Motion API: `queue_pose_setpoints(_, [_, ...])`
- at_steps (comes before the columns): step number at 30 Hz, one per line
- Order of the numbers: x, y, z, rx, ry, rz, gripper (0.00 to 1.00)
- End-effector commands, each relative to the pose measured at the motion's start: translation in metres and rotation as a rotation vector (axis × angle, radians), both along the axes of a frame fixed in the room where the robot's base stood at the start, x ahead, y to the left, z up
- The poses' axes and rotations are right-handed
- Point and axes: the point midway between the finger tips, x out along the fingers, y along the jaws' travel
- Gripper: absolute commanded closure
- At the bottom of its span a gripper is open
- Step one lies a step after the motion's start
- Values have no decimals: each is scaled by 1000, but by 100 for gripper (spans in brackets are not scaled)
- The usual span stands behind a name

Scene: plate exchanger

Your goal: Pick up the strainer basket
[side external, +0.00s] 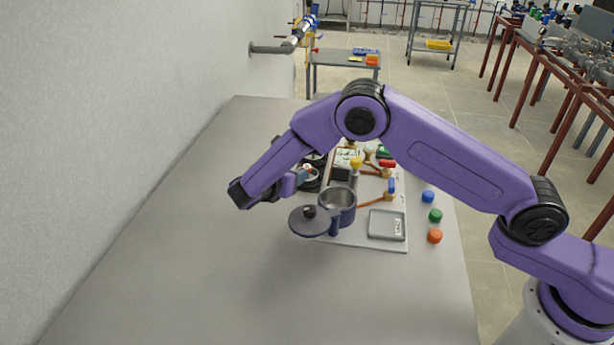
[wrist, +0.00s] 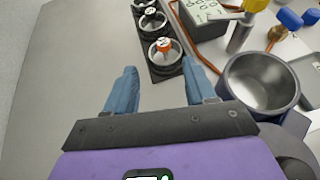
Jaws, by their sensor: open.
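My gripper (side external: 296,180) is open, its two blue fingers apart and empty. In the wrist view the fingertips (wrist: 158,68) point at the near end of a black rack with round wells (wrist: 152,70). The nearest well holds a round piece with an orange centre (wrist: 164,46); paler pieces sit in the wells behind. A grey open-topped metal pot (side external: 337,206) stands right of my gripper, and in the wrist view (wrist: 262,84) its inside looks bare. Its dark round lid (side external: 309,224) with a black knob is swung aside. I cannot tell for certain which piece is the strainer basket.
A pale board (side external: 365,240) carries the pot, a grey square tray (side external: 387,225), copper pipes and valves with red, yellow and blue handles. Blue, green and orange caps (side external: 435,215) lie to its right. A wall (side external: 130,110) rises at left; the front table (side external: 230,290) is clear.

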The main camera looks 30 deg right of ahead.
Motion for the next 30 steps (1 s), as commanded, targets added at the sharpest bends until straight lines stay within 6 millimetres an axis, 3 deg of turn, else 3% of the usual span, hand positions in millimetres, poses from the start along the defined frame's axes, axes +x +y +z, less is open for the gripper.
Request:
queue_pose_setpoints(6, [18, -29, -16, -1, 0, -2, 45])
queue_pose_setpoints(16, [27, -43, -25, 0, 0, -1, 45])
queue_pose_setpoints(24, [40, -72, -42, -1, 1, -4, 45])
queue_pose_setpoints(30, [47, -79, -47, 2, -1, 0, 45])
